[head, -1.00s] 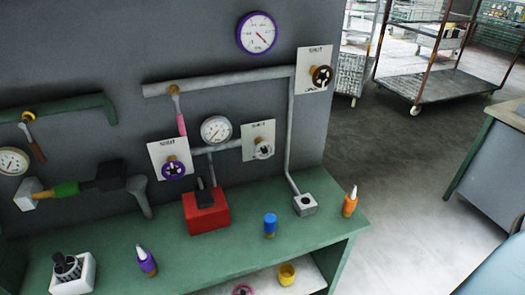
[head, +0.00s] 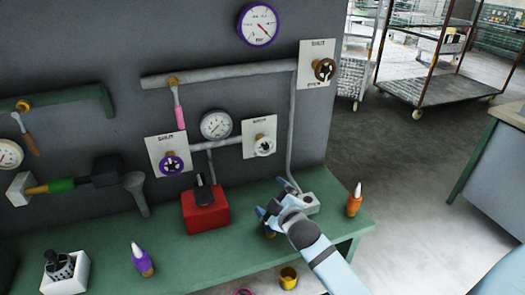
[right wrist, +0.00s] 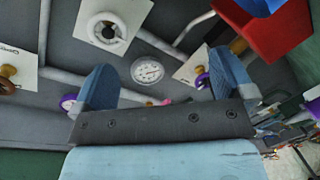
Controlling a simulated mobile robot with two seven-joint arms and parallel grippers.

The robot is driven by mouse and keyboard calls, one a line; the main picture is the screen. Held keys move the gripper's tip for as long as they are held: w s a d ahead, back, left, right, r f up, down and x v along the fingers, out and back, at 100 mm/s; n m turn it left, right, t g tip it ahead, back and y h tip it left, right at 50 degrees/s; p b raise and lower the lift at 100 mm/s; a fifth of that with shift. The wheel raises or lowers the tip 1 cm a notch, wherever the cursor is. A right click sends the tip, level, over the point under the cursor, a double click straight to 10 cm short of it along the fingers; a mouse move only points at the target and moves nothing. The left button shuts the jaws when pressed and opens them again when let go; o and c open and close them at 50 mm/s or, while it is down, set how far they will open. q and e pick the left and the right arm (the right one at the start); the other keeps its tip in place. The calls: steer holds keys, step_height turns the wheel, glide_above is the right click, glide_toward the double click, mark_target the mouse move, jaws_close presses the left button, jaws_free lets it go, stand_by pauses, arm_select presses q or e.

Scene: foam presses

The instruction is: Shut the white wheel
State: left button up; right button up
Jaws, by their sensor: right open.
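The white wheel (head: 264,146) sits on a white plate marked with text, on the wall at the right end of a short grey pipe. It also shows in the right wrist view (right wrist: 106,32), at the upper left beyond the fingers. My right gripper (head: 268,212) is over the bench, below the wheel and apart from it. Its two blue fingers (right wrist: 165,78) are spread with nothing between them. My left gripper is not in view.
A purple wheel (head: 172,164) is left of the white one and a brown wheel (head: 324,69) above right. A gauge (head: 216,125) is between the white and purple wheels.

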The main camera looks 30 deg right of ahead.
mark_target(266, 147)
steer(key=w+d+r+t+h, duration=0.1)
steer(key=w+d+r+h, duration=0.1)
steer(key=w+d+r, duration=0.4)
steer(key=shift+n, duration=0.4)
steer(key=x, duration=0.6)
steer(key=p+x, duration=0.1)
steer(key=x, duration=0.2)
steer(key=shift+w+a+r, duration=0.2)
steer(key=shift+w+r, duration=0.15)
steer(key=shift+w, duration=0.1)
steer(key=shift+w+d+f, duration=0.1)
steer(key=shift+w, duration=0.45)
steer(key=c, duration=0.9)
